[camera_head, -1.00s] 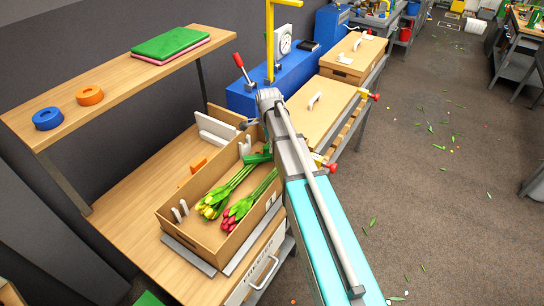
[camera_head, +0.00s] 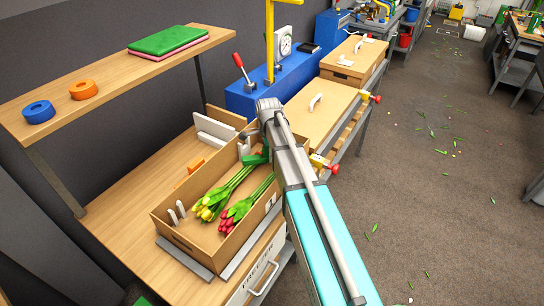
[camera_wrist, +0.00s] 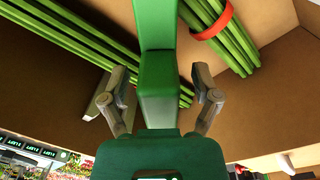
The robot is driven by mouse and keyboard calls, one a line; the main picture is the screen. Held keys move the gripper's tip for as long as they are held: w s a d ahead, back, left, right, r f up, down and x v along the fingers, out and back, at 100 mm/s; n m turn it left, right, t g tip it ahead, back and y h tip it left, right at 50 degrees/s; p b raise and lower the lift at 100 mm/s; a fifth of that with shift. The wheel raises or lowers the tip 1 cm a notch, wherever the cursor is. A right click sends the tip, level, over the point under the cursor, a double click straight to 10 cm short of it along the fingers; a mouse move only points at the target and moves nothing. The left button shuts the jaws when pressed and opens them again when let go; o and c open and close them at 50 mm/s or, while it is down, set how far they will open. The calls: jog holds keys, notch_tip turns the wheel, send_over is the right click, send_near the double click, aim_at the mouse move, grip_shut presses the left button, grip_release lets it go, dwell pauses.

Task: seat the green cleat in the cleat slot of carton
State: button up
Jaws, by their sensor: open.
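The carton (camera_head: 193,244) is an open brown box on the wooden bench in the head view. The green cleat (camera_head: 254,159) is at its far end, beyond the tulips. In the wrist view the cleat (camera_wrist: 158,92) is a green block between the two fingers of my gripper (camera_wrist: 164,100). The fingers are open, with a gap on each side of the block. In the head view my arm partly hides the gripper and that end of the carton. I cannot tell whether the cleat sits in its slot.
Yellow tulips (camera_head: 212,203) and red tulips (camera_head: 236,212) lie inside the carton. Green stems (camera_wrist: 75,40) and a red band (camera_wrist: 212,22) show near the fingers. A closed box (camera_head: 315,105) stands beyond my arm. A shelf (camera_head: 130,75) overhangs the bench at left.

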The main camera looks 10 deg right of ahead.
grip_shut()
dwell(0.5)
jog(key=shift+r, duration=0.15)
notch_tip(320, 180, up, 18)
jog(key=p, duration=1.8)
jog(key=shift+f, duration=0.25)
notch_tip(320, 180, down, 7)
jog(key=w+a+m+b, duration=0.1)
jog(key=m+b, duration=0.5)
jog(key=m, duration=0.3)
jog(key=shift+w+a+r+b, duration=0.15)
jog(key=shift+w+b, duration=0.15)
jog(key=shift+b, duration=0.1)
